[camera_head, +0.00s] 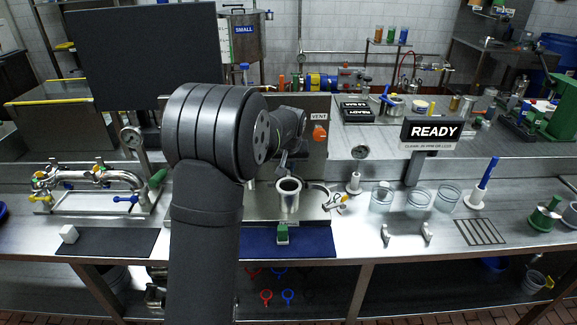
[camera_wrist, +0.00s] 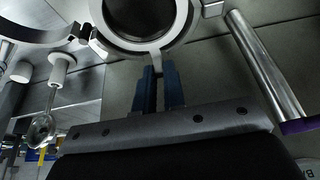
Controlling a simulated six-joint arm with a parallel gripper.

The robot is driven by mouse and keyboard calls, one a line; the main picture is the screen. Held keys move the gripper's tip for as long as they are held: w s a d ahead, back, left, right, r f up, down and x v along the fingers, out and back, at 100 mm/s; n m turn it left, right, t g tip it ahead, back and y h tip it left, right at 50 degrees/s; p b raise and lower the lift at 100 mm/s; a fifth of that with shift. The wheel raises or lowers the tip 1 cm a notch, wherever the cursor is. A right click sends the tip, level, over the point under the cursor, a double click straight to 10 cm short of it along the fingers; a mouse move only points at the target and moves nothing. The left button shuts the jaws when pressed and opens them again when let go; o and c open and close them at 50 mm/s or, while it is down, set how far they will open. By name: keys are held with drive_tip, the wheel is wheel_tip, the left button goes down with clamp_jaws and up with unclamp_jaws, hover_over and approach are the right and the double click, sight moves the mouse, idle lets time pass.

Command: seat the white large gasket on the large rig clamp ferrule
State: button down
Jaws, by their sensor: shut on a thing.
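My gripper (camera_wrist: 160,88) has blue fingers shut on the tab of the white large gasket (camera_wrist: 151,50), a pale ring at the top of the wrist view, partly cut off by the frame. A dark round opening shows through the ring. In the head view, the rig clamp ferrule (camera_head: 289,203) is an upright silver cylinder with a bright rim, standing on the bench. My gripper (camera_head: 282,166) is small and dark there, close above and behind this rim. I cannot tell whether the gasket touches the ferrule.
An open silver clamp (camera_head: 327,194) lies right of the ferrule, and a curved metal piece (camera_wrist: 38,38) shows in the wrist view. A green-topped block (camera_head: 282,233) sits on the blue mat (camera_head: 312,243) in front. A metal rod (camera_wrist: 262,62) is right of my fingers.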

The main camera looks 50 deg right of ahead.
drive_tip(key=c, duration=1.4)
unclamp_jaws()
drive_tip(key=shift+c, duration=0.2)
drive_tip(key=shift+r, duration=0.1)
drive_tip(key=v, duration=1.7)
drive_tip(key=shift+a, duration=0.2)
drive_tip(key=shift+s, duration=0.1)
drive_tip(key=x, duration=1.7)
drive_tip(key=shift+d, duration=0.2)
drive_tip(key=shift+r, duration=0.25)
